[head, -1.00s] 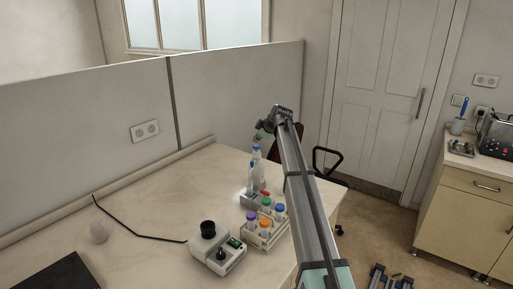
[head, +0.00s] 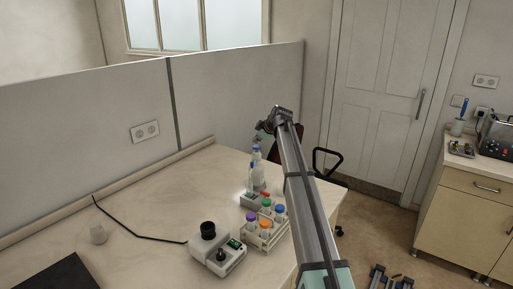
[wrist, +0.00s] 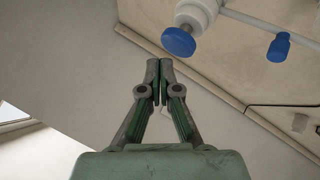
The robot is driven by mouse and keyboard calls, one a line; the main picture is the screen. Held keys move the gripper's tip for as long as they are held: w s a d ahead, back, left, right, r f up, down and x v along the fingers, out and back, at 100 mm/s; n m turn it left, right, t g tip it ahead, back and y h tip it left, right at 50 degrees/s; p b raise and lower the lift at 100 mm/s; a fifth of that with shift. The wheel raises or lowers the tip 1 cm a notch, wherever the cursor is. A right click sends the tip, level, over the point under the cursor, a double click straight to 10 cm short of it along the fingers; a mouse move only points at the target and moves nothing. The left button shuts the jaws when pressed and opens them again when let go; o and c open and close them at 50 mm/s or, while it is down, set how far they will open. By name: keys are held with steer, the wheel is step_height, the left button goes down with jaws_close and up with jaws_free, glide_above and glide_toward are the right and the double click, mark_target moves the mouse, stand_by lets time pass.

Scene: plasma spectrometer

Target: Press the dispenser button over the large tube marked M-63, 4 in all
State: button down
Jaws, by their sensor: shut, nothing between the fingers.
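My gripper (wrist: 159,75) is shut and empty, its fingertips together. In the wrist view a round blue knob or cap (wrist: 179,41) on a white body (wrist: 199,11) is just beyond and right of the fingertips, apart from them. A smaller blue part (wrist: 279,46) hangs from a thin white arm farther right. In the head view my gripper (head: 263,134) is high above the back right of the bench, close to a clear bottle with a blue top (head: 256,172). A rack (head: 270,241) of tubes with coloured caps stands in front. No M-63 marking is readable.
A white device with a black cup (head: 217,252) stands left of the rack, and a small grey block (head: 249,201) behind it. A cable crosses the bench (head: 150,195). A grey partition (head: 90,130) runs behind. The left middle of the bench is mostly clear.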

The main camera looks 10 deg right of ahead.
mark_target(257, 146)
steer(key=shift+f, duration=0.15)
steer(key=shift+f+b, duration=0.25)
steer(key=shift+b, duration=0.2)
steer(key=shift+f+b, duration=0.55)
steer(key=shift+f, duration=0.3)
stand_by(1.0)
steer(key=shift+r, duration=1.25)
steer(key=shift+r+p, duration=0.7)
steer(key=shift+r, duration=1.8)
